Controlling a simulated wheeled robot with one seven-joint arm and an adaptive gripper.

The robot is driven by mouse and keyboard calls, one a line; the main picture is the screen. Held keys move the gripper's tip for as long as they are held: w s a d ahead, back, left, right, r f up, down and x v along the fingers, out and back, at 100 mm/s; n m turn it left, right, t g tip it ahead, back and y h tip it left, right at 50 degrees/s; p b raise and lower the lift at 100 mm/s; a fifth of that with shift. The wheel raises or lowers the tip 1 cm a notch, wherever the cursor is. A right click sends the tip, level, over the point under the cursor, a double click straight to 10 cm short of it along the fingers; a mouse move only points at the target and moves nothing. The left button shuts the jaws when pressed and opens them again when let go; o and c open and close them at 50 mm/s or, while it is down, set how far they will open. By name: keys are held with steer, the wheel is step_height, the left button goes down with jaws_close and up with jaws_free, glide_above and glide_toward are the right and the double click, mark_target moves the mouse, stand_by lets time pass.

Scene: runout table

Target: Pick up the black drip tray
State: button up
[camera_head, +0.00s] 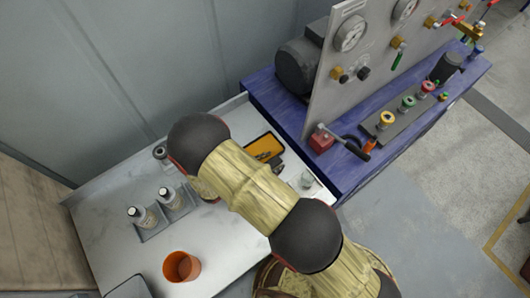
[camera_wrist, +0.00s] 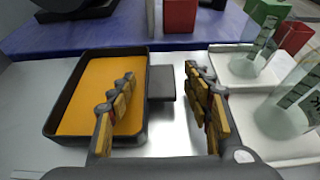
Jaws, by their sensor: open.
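The black drip tray (camera_wrist: 66,92) has an orange-yellow inside and a flat dark tab (camera_wrist: 161,83) on its right side. It lies flat on the white table, close to the blue bench edge. It also shows in the head view (camera_head: 278,157), partly behind my arm. My gripper (camera_wrist: 160,72) is open and empty. In the wrist view its left finger overlaps the tray's right part and its right finger is right of the tab. The tab lies between the fingers in that view; I cannot tell the height gap.
Glass beakers (camera_wrist: 285,110) on white trays are close right of my gripper. The blue bench (camera_head: 255,90) with a gauge panel (camera_head: 345,75) borders the table's back. Bottles (camera_head: 142,217) in a grey holder and an orange cup (camera_head: 181,266) stand farther left.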

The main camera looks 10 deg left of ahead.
steer(key=shift+c, duration=0.7)
steer(key=c, duration=1.1)
steer(key=shift+c, duration=0.3)
